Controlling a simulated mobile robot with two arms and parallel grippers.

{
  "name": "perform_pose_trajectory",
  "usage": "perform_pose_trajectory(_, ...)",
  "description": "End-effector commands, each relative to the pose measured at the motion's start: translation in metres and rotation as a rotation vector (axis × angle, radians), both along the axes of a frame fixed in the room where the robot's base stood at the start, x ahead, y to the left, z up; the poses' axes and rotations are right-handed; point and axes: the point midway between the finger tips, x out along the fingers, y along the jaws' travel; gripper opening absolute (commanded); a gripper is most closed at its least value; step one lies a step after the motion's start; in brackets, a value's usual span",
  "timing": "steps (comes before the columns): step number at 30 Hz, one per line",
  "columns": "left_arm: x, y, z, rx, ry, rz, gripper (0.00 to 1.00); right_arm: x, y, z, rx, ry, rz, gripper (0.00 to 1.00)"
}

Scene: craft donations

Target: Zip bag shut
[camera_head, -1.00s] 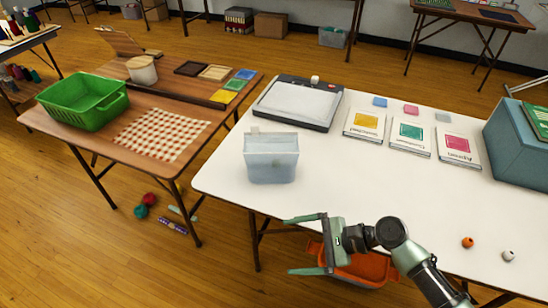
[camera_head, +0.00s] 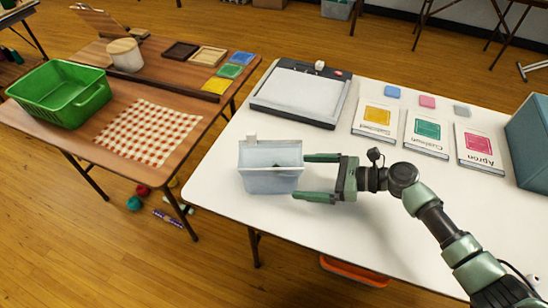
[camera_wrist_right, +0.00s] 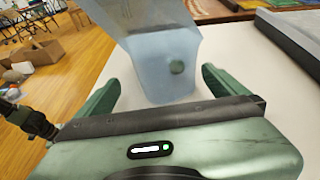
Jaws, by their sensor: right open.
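The bag (camera_head: 268,183) is pale blue and translucent and stands upright on the white table (camera_head: 225,195). A small pale tab (camera_head: 252,140) sticks up at its top left corner. My left gripper is out of view.
A paper trimmer (camera_head: 300,92) lies behind the bag. Several labelled packets (camera_head: 430,133) and a blue bin (camera_head: 530,140) are to the right. A wooden table at left holds a green basket (camera_head: 60,95) and a checked cloth (camera_head: 148,132). White tabletop in front is clear.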

Motion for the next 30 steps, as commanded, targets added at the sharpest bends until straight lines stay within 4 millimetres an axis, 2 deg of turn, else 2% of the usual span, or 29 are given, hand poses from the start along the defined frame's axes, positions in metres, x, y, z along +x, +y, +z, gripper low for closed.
perform_pose_trajectory(3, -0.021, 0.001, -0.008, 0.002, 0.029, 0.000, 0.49, 0.003, 0.012, -0.006, 0.002, -0.001, 0.001, 1.00)
perform_pose_trajectory(7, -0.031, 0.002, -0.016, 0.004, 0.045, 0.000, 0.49, 0.009, 0.029, -0.012, 0.001, -0.001, 0.001, 1.00)
perform_pose_trajectory(12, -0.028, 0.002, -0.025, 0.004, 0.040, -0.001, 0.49, 0.016, 0.053, -0.019, 0.000, -0.002, 0.001, 1.00)
perform_pose_trajectory(18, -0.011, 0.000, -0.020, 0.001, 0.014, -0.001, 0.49, 0.023, 0.075, -0.024, 0.001, 0.000, 0.001, 1.00)
perform_pose_trajectory(24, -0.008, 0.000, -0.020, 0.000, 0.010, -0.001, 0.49, 0.026, 0.085, -0.028, 0.000, -0.001, 0.001, 1.00)
perform_pose_trajectory(30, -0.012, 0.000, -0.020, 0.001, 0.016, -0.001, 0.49, 0.027, 0.087, -0.028, 0.000, -0.001, 0.000, 1.00)
